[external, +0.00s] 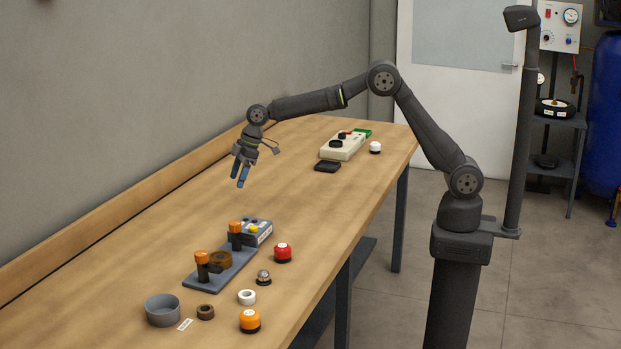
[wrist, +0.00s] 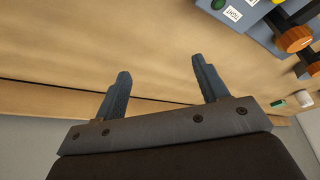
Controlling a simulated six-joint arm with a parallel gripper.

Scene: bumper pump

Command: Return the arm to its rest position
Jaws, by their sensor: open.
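My gripper (external: 242,176) hangs in the air above the wooden table, toward its wall side, with its fingers pointing down. In the wrist view its two blue-grey fingers (wrist: 160,86) stand wide apart with nothing between them. My arm reaches out from its dark pedestal at the right, over the table. The gripper is apart from every object on the table.
A grey fixture (external: 222,268) with orange-topped posts and a control box (external: 258,232) stands nearer the camera. Around it are a red button (external: 283,253), an orange button (external: 250,321) and a grey bowl (external: 162,310). A beige device (external: 343,146) lies farther back. The table middle is clear.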

